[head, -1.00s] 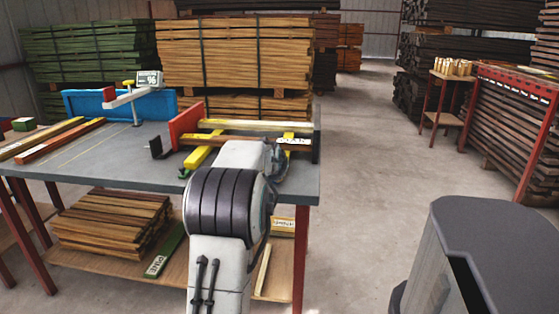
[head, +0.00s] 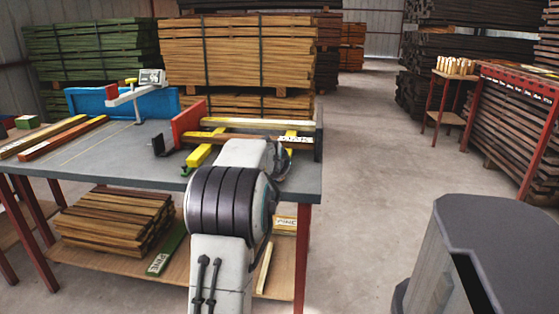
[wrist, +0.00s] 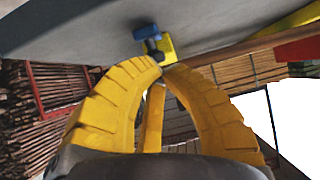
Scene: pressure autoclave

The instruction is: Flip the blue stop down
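The blue stop (wrist: 147,33) is a small blue piece with a darker part below it, on a yellow block (wrist: 165,47) in the wrist view. It is at the edge of the grey table (wrist: 210,30). My gripper (wrist: 163,68) has yellow ribbed fingers whose tips come together just below the block in the picture. I see nothing held between the tips, and they look close to the block; contact cannot be told. In the head view my arm hides the gripper and the blue stop.
The grey worktable (head: 110,150) carries a red block (head: 188,122), yellow rails (head: 205,152), boards (head: 255,138) and a blue fence (head: 85,101). Wood (head: 115,222) lies on its lower shelf. A dark grey bin-like object (head: 490,240) stands at right. Floor between is clear.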

